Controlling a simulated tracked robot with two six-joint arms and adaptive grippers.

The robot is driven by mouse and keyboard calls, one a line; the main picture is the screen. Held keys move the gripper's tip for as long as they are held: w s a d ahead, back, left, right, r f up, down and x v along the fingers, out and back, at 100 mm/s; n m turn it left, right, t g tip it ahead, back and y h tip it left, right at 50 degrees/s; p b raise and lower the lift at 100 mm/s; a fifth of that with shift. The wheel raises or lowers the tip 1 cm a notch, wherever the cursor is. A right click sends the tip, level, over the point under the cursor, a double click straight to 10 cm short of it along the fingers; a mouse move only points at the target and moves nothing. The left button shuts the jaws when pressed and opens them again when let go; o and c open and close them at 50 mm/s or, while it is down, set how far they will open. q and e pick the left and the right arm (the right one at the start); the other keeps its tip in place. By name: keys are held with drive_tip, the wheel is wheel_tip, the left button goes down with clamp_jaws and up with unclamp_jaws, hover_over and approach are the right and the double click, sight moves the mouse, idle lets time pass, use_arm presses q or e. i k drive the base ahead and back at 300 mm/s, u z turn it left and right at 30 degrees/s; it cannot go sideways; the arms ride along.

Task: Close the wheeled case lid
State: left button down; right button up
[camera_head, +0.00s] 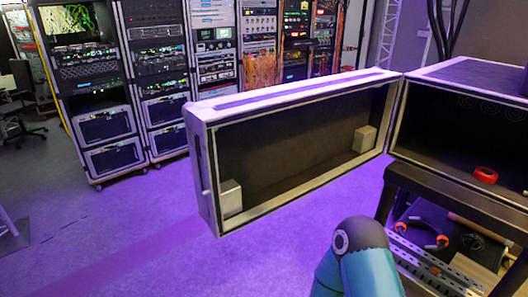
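The wheeled case (462,76) stands at the right edge, partly cut off. Its front is open and its inside is dark. The case lid (300,148) is a deep, pale-rimmed panel swung out to the left, standing on edge like an open door. Its inner face is dark, with two pale blocks near its lower left and right ends. The lid meets the case near its front left corner. A teal and dark rounded arm link of mine shows at the bottom, in front of and below the lid. Neither gripper is in view. The case's wheels are not visible.
A red ring-shaped roll (485,175) lies inside the case opening. Below is a dark shelf (440,188) holding headphones-like orange and black gear (428,236) and a perforated metal strip (415,262). Equipment racks (95,90) line the back.

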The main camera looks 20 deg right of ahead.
sight(254, 154)
drive_tip(key=z, duration=0.45)
drive_tip(key=i, duration=1)
drive_tip(key=z, duration=0.65)
